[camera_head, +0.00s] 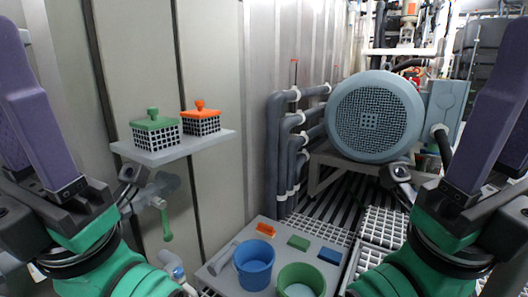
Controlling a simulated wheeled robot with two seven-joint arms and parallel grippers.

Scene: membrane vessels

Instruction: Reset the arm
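My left gripper (22,115) is at the left edge, raised, with purple fingers pointing up and a green wrist below. My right gripper (508,115) is at the right edge in a near mirror pose. Each shows two purple fingers set apart, partly cut off by the frame edge. No object shows between the fingers of either gripper. Both arms are clear of the shelf and the low table.
A wall shelf (160,156) holds a green-lidded basket (155,130) and an orange-lidded basket (200,120). A low grey table (222,278) carries a blue bucket (254,265), a green bucket (301,280) and small coloured blocks. A large grey motor (372,115) and pipes (280,145) stand behind.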

